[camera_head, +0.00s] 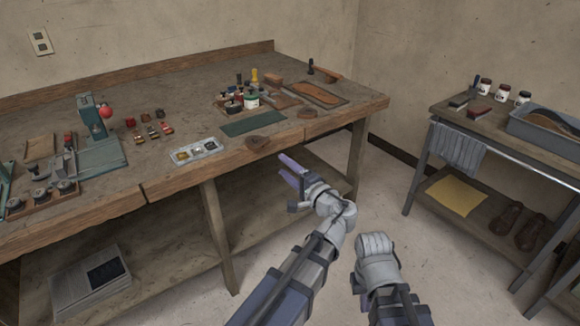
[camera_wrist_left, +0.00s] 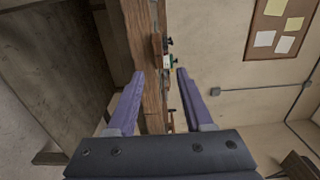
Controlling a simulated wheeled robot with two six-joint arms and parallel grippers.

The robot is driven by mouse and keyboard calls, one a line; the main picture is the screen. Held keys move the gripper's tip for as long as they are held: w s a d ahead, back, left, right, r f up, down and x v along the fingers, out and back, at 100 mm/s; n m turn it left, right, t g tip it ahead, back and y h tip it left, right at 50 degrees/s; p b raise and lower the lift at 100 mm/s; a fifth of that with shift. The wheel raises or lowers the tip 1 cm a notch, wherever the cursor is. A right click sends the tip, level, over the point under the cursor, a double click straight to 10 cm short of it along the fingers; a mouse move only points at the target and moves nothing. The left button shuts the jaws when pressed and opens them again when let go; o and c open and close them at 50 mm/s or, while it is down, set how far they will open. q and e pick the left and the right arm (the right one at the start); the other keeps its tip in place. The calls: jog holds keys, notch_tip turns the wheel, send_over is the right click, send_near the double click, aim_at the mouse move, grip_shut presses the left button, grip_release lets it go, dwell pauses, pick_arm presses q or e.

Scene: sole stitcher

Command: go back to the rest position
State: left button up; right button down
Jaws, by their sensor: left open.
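My left gripper (camera_head: 290,170) is open and empty, held in front of the workbench's front edge in the head view. Its two purple fingers stand apart in the left wrist view (camera_wrist_left: 160,75), with nothing between them but the background. My right arm (camera_head: 378,262) shows to the right of the left one, low in the head view; its gripper fingers cannot be made out. The wooden workbench (camera_head: 180,80) stands ahead and to the left, and its edge also shows in the left wrist view (camera_wrist_left: 152,95).
A side table (camera_head: 480,125) with jars and a grey bin (camera_head: 545,128) stands at the right. Floor between them is clear.

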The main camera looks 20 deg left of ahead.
pick_arm(q)
jog(key=s+d+n+g+h+p, duration=0.1)
jog(key=s+d+g+h+p, duration=0.4)
jog(key=s+p, duration=0.5)
jog(key=s+d+n+g+h+p, duration=0.2)
jog(key=s+d+g+h+p, duration=0.4)
jog(key=p, duration=0.7)
jog(key=s+d+r+h, duration=0.1)
jog(key=s+d+h, duration=0.1)
jog(key=s+d, duration=0.2)
jog(key=shift+s+n, duration=0.3)
jog(key=shift+s, duration=0.2)
